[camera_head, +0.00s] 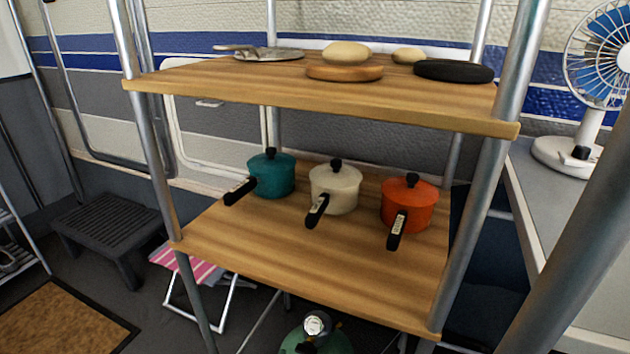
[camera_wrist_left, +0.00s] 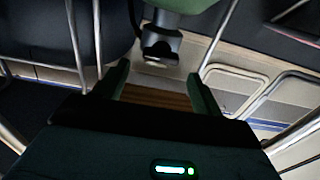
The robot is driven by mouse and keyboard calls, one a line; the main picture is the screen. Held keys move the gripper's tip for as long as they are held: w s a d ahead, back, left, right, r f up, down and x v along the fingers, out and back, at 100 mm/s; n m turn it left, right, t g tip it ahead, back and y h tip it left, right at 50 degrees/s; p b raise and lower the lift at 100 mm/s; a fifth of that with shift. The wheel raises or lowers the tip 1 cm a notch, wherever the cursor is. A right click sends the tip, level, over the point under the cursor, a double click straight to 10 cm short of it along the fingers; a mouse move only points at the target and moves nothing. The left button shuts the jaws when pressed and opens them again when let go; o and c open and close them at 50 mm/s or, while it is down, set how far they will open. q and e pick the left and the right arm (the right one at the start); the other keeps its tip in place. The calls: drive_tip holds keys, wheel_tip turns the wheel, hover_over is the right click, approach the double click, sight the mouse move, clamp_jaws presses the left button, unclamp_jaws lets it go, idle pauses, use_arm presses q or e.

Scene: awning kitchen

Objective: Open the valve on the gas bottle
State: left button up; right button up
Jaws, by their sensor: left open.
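The green gas bottle (camera_head: 300,342) stands low under the shelf unit, cut off by the bottom edge of the head view. Its silver valve (camera_head: 317,322) is on top. In the left wrist view, which looks upside down, the green bottle (camera_wrist_left: 180,5) is at the top edge, with the dark grey valve fitting (camera_wrist_left: 160,42) projecting from it. My left gripper (camera_wrist_left: 158,72) is open and empty, its two fingers pointing toward the valve fitting. The valve appears just beyond the fingertips, apart from them. Neither gripper shows in the head view.
A wooden shelf (camera_head: 330,265) with metal posts stands above the bottle. It holds a teal pot (camera_head: 272,178), a cream pot (camera_head: 335,190) and an orange pot (camera_head: 410,206). A pink striped stool (camera_head: 190,265) stands left of the bottle.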

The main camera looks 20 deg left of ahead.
sight(307, 347)
use_arm(q)
drive_tip(key=shift+w+d+f+b, duration=0.1)
drive_tip(key=shift+w+b, duration=0.3)
drive_tip(key=shift+w, duration=1.3)
drive_tip(key=c, duration=1)
